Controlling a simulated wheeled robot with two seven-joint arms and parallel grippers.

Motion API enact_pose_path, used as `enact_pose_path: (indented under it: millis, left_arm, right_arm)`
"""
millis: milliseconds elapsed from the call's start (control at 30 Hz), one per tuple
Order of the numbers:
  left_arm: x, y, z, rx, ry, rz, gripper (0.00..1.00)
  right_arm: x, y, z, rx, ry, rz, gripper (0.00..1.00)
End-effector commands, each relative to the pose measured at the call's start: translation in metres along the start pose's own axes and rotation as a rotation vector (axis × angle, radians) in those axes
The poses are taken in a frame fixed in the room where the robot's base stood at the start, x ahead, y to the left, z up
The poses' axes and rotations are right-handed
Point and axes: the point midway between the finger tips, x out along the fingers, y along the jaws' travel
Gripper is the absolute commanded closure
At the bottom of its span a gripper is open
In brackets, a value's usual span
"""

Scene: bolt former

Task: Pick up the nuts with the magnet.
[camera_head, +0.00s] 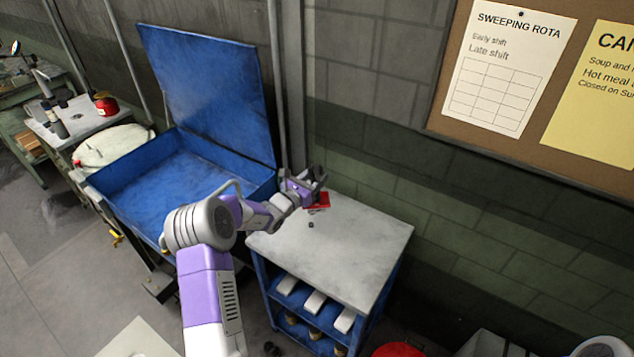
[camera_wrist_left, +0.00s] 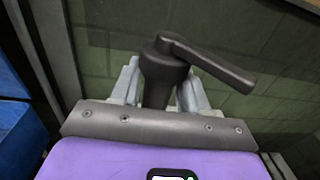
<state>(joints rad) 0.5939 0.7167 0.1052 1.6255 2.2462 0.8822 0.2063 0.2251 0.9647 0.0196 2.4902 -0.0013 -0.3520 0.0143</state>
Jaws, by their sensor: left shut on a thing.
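My left gripper (camera_head: 312,180) is at the back left of a pale-topped blue cart, over its rear edge. In the left wrist view its fingers (camera_wrist_left: 157,90) are shut on a dark grey post with a sideways lever, which looks like the magnet (camera_wrist_left: 166,62). A red piece (camera_head: 319,201) shows just below the gripper; I cannot tell whether it belongs to the magnet or is a separate tray. A small dark thing, perhaps a nut (camera_head: 310,225), lies on the cart top in front of it. No other nuts can be made out. My right gripper is not in view.
The cart top (camera_head: 345,255) is otherwise clear. A blue open bin (camera_head: 165,195) with its lid raised stands to the left, under my left arm. A wall with a notice board (camera_head: 440,100) is behind. A red round thing (camera_head: 398,350) is at the bottom right.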

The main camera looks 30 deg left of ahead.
Motion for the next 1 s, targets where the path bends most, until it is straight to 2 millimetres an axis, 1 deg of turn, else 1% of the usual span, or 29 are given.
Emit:
enact_pose_path:
  millis: [67,267,1000]
  left_arm:
    - [0.001,0.000,0.002,0.002,-0.009,-0.001,1.00]
    - [0.001,0.000,-0.004,0.002,-0.008,-0.001,1.00]
    - [0.001,0.001,-0.058,0.002,-0.008,0.000,1.00]
  right_arm:
    - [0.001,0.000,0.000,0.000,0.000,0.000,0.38]
    - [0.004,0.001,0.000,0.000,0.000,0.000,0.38]
    - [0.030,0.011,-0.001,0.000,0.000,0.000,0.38]
